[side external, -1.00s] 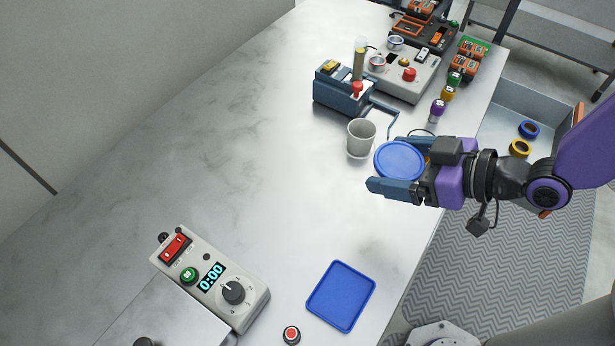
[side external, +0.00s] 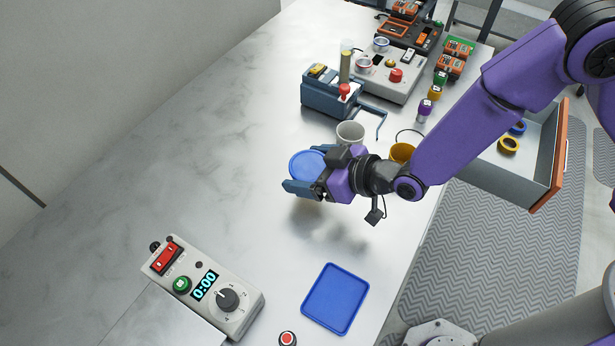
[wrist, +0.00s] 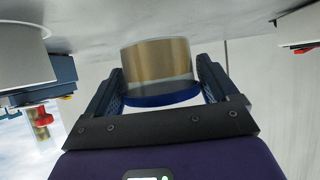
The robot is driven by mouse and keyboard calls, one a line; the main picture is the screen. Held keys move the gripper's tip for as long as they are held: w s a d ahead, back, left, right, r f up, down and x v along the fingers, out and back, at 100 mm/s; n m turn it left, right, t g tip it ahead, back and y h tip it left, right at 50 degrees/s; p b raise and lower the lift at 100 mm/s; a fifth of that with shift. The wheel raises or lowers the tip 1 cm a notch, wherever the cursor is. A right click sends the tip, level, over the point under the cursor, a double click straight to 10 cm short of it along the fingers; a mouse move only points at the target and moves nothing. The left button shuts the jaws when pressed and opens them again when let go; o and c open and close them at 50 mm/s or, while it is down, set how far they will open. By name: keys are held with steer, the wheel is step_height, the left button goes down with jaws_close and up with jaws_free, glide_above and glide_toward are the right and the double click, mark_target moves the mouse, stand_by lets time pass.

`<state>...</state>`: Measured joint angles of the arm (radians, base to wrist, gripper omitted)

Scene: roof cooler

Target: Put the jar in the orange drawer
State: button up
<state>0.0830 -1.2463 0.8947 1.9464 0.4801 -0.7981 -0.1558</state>
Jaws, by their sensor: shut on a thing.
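The jar has a round blue lid (side external: 306,165) and a tan body with a clear band, best seen in the wrist view (wrist: 158,62). My gripper (side external: 303,170) is shut around the jar and holds it above the table, left of the grey cup. In the wrist view, one finger is on each side of the jar. The orange drawer (side external: 552,165) stands open at the right, beyond the table edge, with grey walls. A blue ring and a yellow ring (side external: 509,145) lie in it. My arm passes in front of part of it.
A grey cup (side external: 350,134) and a yellow mug (side external: 402,152) stand close to my gripper and wrist. A blue lever device (side external: 332,95) is behind. A blue tray (side external: 335,298) and a timer box (side external: 205,287) are in front. The left table is clear.

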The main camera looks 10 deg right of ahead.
steer(key=shift+w+a+f, duration=0.15)
steer(key=shift+f, duration=1.7)
steer(key=shift+f, duration=0.1)
steer(key=o, duration=1)
steer(key=shift+c, duration=0.2)
steer(key=v, duration=1.2)
